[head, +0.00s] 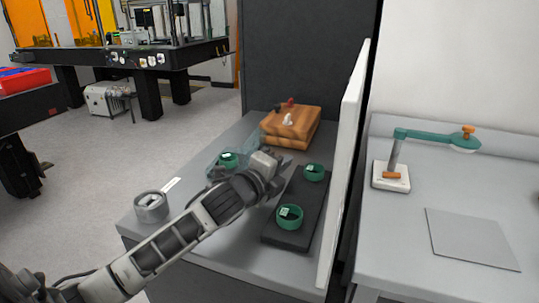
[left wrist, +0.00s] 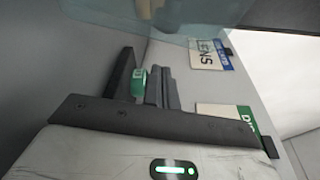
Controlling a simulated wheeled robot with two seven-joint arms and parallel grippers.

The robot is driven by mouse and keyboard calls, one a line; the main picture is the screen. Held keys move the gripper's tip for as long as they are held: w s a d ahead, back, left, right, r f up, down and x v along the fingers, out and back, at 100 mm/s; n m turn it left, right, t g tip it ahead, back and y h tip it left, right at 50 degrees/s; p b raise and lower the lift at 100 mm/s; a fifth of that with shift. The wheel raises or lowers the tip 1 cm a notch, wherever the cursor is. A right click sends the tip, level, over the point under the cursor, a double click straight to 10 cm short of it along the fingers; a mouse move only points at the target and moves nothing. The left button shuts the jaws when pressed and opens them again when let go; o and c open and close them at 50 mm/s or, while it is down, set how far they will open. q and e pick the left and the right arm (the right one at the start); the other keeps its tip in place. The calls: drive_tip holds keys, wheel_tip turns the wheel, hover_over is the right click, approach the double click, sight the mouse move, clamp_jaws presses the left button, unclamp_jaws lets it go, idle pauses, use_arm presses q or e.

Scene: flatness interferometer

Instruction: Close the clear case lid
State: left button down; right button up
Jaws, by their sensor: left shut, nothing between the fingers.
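The clear case (head: 212,163) is a pale blue see-through box on the grey bench, left of my left gripper (head: 265,164), with a green ring (head: 228,160) showing in it. Its lid appears raised, but its exact angle is hard to tell. In the left wrist view a clear bluish pane (left wrist: 150,20), likely the lid, crosses the top, beyond the fingers. My left gripper (left wrist: 148,82) is shut and empty beside the case; my arm partly hides the case. Whether the fingers touch the lid cannot be told. My right gripper is not in view.
A dark tray (head: 290,236) with two green rings (head: 289,217) (head: 314,172) lies right of my gripper. A wooden box (head: 291,125) stands behind. A grey metal ring (head: 151,207) is at the front left. A white upright panel (head: 345,165) bounds the right side.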

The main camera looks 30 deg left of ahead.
use_arm(q)
drive_tip(key=shift+w, duration=0.9)
drive_tip(key=shift+s+a+r, duration=0.15)
drive_tip(key=shift+s+a, duration=0.1)
drive_tip(key=shift+a, duration=0.35)
drive_tip(key=shift+s+a+r, duration=0.1)
drive_tip(key=shift+s+a, duration=0.15)
drive_tip(key=shift+a, duration=0.3)
drive_tip(key=shift+s+a+r+p, duration=0.15)
drive_tip(key=shift+s+a+p, duration=0.15)
drive_tip(key=shift+a, duration=0.4)
